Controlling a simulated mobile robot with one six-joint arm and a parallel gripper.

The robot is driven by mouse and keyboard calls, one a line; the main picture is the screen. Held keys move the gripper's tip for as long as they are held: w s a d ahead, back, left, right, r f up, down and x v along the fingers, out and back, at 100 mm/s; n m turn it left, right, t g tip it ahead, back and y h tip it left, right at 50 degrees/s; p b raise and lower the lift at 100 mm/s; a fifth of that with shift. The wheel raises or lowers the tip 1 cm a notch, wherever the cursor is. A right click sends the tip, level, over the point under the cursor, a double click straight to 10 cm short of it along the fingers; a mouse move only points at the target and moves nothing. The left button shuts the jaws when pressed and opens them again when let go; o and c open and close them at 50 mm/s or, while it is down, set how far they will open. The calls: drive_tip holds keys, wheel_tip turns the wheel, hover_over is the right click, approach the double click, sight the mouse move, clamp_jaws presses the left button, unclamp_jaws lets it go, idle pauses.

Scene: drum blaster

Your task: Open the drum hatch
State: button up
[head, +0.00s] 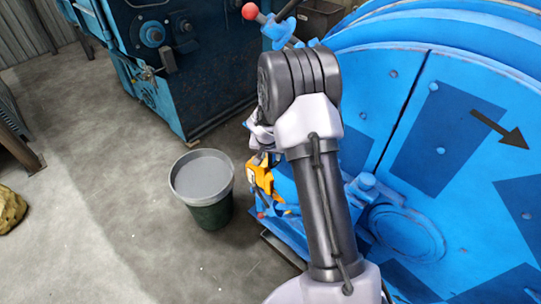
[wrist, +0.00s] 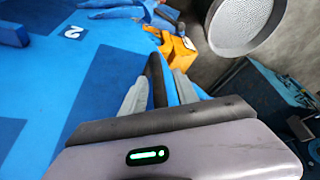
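The large blue drum (head: 460,110) fills the right of the head view, with dark blue patches, a black arrow and a seam. A round blue cover (head: 405,232) sits low on its face; I cannot tell which part is the hatch. In the wrist view the drum's blue surface (wrist: 50,75) fills the left. My gripper (wrist: 159,76) shows there with its two grey fingers apart. A dark rod (wrist: 156,75) shows between them; I cannot tell whether it touches either finger. In the head view my arm hides the gripper's fingers.
An orange-yellow part (head: 262,178) is beside the drum, also in the wrist view (wrist: 183,50). A grey-topped bin (head: 203,177) stands left of it. A blue machine (head: 180,60) is behind. A red-knobbed lever (head: 250,11) shows at the top.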

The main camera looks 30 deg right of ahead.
drive_tip(key=shift+c, duration=0.3)
clamp_jaws()
idle(1.1)
